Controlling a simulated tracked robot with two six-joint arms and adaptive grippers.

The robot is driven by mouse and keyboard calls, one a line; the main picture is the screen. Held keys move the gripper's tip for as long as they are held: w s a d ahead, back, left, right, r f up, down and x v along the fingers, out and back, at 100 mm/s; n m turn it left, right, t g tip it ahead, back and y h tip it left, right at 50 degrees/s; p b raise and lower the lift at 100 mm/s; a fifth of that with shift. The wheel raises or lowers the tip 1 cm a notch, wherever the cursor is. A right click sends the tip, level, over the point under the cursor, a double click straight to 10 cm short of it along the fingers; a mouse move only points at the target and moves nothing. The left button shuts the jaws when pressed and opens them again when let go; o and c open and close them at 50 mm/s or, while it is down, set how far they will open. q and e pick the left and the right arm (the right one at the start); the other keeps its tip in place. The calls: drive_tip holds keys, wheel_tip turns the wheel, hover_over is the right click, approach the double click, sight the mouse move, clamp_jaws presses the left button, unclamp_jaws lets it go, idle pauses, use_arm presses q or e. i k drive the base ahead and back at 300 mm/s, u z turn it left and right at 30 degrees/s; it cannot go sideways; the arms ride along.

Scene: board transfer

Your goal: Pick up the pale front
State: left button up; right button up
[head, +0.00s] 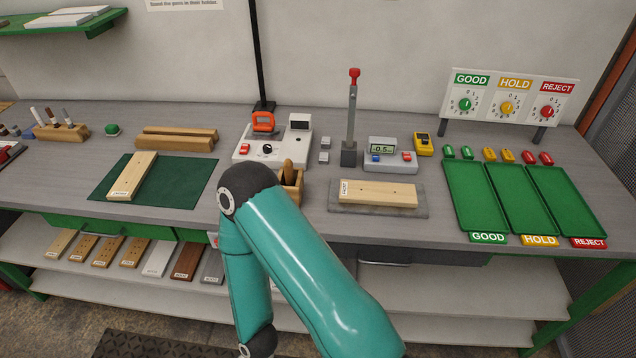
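A pale wooden board (132,176) with a small white label at its near end lies on the dark green mat (190,182) at the left of the bench. A second pale wooden board (378,194) lies flat on a grey plate (420,206) right of centre, with a white label at its left end. The label print is too small to read surely, so I cannot tell which one is the front. A teal arm of mine bends across the lower middle of the head view. Neither of my grippers is in view.
Green trays (474,196) stand at the right. A lever device (349,130), a display unit (390,155) and a white unit with a knob (272,145) stand behind the grey plate. Grooved wooden blocks (176,139) lie behind the mat. A lower shelf holds several boards (130,252).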

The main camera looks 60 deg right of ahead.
sight(356, 192)
drive_tip(key=z, duration=0.65)
drive_tip(key=i, duration=0.15)
drive_tip(key=u, duration=2.05)
drive_tip(key=k, duration=1.65)
drive_tip(key=u, duration=1.2)
drive_tip(key=i, duration=0.1)
drive_tip(key=z, duration=3.1)
drive_tip(key=k, duration=0.35)
drive_tip(key=u, duration=0.25)
drive_tip(key=i, duration=0.6)
drive_tip(key=u, duration=0.05)
